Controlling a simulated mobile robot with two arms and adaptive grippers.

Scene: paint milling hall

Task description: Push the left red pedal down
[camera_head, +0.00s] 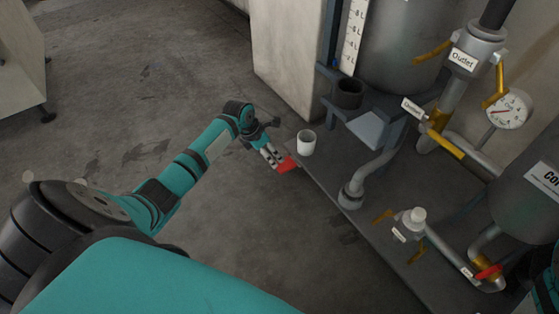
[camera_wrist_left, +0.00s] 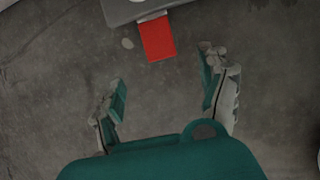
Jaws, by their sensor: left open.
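The red pedal (camera_head: 288,163) sticks out from the left edge of the dark platform, low near the floor. In the left wrist view the red pedal (camera_wrist_left: 158,39) is a flat red plate below a grey box edge, ahead of the gap between my fingers. My left gripper (camera_head: 272,157) is beside the pedal in the head view, its fingertips close to it. In the left wrist view my left gripper (camera_wrist_left: 164,92) is open and empty, with the fingers wide apart. Whether it touches the pedal cannot be told. My right gripper is not seen.
A white cup (camera_head: 306,142) stands on the platform (camera_head: 330,195) just behind the pedal. Pipes, yellow-handled valves (camera_head: 445,145), a gauge (camera_head: 506,109) and a tank (camera_head: 400,45) fill the right. A pale cabinet (camera_head: 288,50) stands behind. The floor (camera_head: 130,110) at left is clear.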

